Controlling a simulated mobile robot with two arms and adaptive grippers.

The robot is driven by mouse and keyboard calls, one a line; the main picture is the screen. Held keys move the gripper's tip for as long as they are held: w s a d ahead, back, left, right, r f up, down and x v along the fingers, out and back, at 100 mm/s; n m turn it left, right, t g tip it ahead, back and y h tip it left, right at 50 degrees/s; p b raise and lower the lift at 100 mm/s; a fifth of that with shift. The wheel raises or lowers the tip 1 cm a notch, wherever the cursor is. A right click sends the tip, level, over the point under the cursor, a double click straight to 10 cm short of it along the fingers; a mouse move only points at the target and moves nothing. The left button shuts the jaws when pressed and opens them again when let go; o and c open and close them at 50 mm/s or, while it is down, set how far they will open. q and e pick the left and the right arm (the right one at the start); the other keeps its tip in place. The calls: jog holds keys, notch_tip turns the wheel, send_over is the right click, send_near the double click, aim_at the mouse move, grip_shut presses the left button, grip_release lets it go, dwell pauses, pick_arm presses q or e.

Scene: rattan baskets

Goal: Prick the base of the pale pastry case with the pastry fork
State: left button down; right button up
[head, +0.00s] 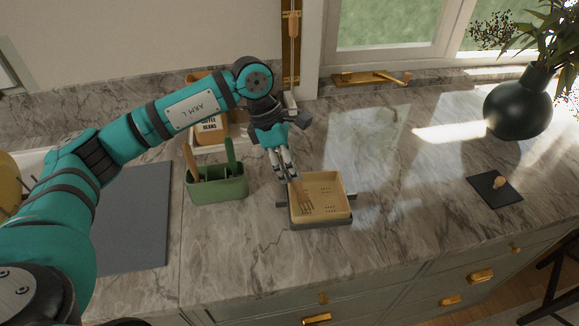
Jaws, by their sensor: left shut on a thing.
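The pale pastry case (330,184) is a square, shallow, cream shell sitting in a dark holder (322,224) on the marble counter. Several small dark prick marks show in rows on its base. My left gripper (285,172) is at the case's back left corner, pointing down, and is shut on the pastry fork (305,198). The fork's tines are over the left part of the base; I cannot tell whether they touch it. The fork's upper part is hidden by the gripper fingers. My right gripper is not in view.
A green container (218,190) with upright utensils stands left of the case. A coffee beans box (210,128) is behind it. A grey mat (135,215) lies at left. A dark vase (518,104) and small dark board (494,190) are at right. The counter right of the case is clear.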

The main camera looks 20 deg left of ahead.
pick_arm(q)
jog(key=shift+s+f+b, duration=0.1)
jog(key=shift+f+b, duration=0.05)
jog(key=shift+b, duration=0.15)
dwell(1.1)
jog(key=shift+r+p, duration=0.45)
jog(key=shift+r, duration=0.35)
jog(key=shift+r+p, duration=1.25)
jog(key=shift+r, duration=1.55)
